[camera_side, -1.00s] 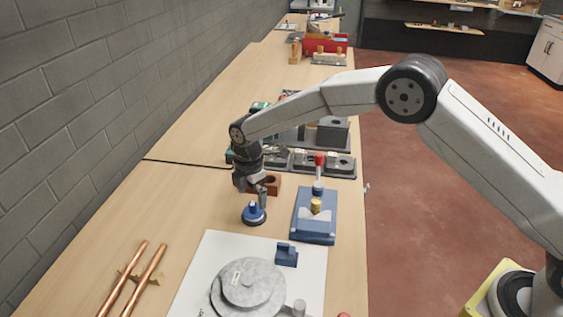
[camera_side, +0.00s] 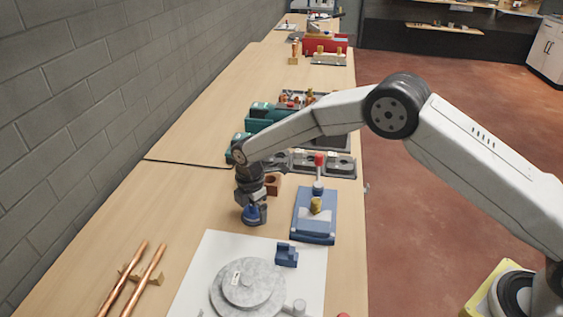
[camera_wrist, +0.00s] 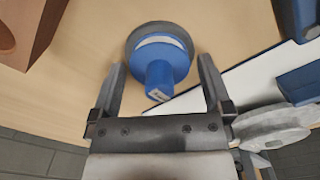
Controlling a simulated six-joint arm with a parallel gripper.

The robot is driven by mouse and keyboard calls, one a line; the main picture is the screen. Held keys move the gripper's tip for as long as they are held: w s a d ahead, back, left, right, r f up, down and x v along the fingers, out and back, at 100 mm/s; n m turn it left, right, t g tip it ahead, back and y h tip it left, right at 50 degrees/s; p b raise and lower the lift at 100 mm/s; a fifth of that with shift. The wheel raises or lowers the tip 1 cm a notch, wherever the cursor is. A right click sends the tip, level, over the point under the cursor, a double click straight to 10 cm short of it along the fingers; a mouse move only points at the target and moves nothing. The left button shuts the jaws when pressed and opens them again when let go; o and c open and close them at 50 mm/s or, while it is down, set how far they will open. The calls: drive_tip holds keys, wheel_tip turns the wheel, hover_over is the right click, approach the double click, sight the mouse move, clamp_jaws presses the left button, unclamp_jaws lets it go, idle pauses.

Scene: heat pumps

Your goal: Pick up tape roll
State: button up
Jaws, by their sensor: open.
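The tape roll appears to be the round blue piece (camera_wrist: 165,58) with a white band, a dark grey base and a blue knob, standing on the wooden bench. It also shows in the side view (camera_side: 254,216), partly covered by my gripper. My gripper (camera_wrist: 161,64) is open, with one finger on each side of the blue piece and gaps still visible. In the side view my gripper (camera_side: 252,200) is low, right over it.
A brown block with a round hole (camera_side: 272,184) stands just behind. A blue fixture (camera_side: 314,215) is to the right. In front lies a white sheet (camera_side: 199,270) with a grey stepped disc (camera_side: 246,287) and a small blue block (camera_side: 286,254). Copper pipes (camera_side: 143,285) lie front left.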

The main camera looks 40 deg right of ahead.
drive_tip(key=c, duration=0.8)
drive_tip(key=shift+r, duration=0.2)
drive_tip(key=shift+r, duration=0.55)
drive_tip(key=shift+s+d+r, duration=0.65)
drive_tip(key=shift+s+r, duration=1.3)
drive_tip(key=shift+s, duration=0.3)
drive_tip(key=shift+s+d+r, duration=0.6)
drive_tip(key=shift+s+r, duration=1.3)
drive_tip(key=shift+s, duration=0.35)
drive_tip(key=shift+s+d+r, duration=0.65)
drive_tip(key=shift+s+r, duration=1.3)
drive_tip(key=shift+s, duration=0.3)
drive_tip(key=shift+d, duration=0.1)
drive_tip(key=shift+s+d+f, duration=0.1)
drive_tip(key=shift+d+f, duration=0.15)
drive_tip(key=shift+d, duration=0.4)
drive_tip(key=shift+s+d+f, duration=0.1)
drive_tip(key=shift+d+f, duration=0.2)
drive_tip(key=shift+d, duration=0.4)
drive_tip(key=shift+d+f, duration=0.25)
drive_tip(key=shift+d, duration=0.4)
